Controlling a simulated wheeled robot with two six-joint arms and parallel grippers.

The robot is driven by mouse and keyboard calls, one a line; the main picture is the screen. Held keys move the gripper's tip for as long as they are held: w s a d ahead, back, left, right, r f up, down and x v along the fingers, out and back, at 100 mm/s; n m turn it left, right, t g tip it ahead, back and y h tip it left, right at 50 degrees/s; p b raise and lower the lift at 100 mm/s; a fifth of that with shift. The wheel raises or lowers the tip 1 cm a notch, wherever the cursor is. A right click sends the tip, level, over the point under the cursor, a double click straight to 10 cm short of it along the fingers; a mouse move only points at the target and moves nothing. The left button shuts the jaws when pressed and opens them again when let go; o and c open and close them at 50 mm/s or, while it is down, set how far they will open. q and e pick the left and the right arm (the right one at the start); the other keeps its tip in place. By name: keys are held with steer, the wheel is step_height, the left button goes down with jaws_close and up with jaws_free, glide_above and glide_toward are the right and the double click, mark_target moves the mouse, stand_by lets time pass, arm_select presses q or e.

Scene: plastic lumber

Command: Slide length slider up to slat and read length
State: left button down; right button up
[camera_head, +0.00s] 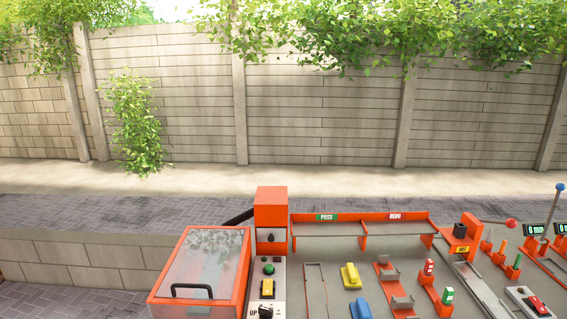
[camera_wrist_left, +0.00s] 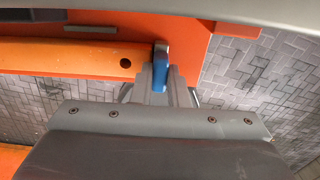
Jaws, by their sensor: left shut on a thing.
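In the left wrist view my left gripper (camera_wrist_left: 158,82) is shut on a blue handle (camera_wrist_left: 161,68) with a grey upper part, which looks like the length slider. An orange slat (camera_wrist_left: 75,58) with a dark round hole near its end lies to the left. The slat's end is at or very close to the slider; I cannot tell whether they touch. Two digital displays (camera_head: 535,229) (camera_head: 560,228) stand at the right edge of the head view, their digits too small to read surely. Neither gripper shows in the head view.
An orange bed (camera_wrist_left: 200,35) lies behind the slat. In the head view a clear-lidded orange box (camera_head: 180,239), a control panel with an orange tower (camera_head: 271,207) and a divided orange rack (camera_head: 340,229) fill the workbench. A yellow block (camera_head: 351,276) and blue block (camera_head: 361,308) lie on it.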

arm_select(q)
steer(key=shift+a+p, duration=0.45)
steer(key=shift+a, duration=0.45)
steer(key=c, duration=1.3)
jaws_free()
steer(key=shift+o, duration=0.2)
steer(key=shift+r, duration=0.15)
step_height(320, 180, up, 7)
steer(key=p, duration=0.7)
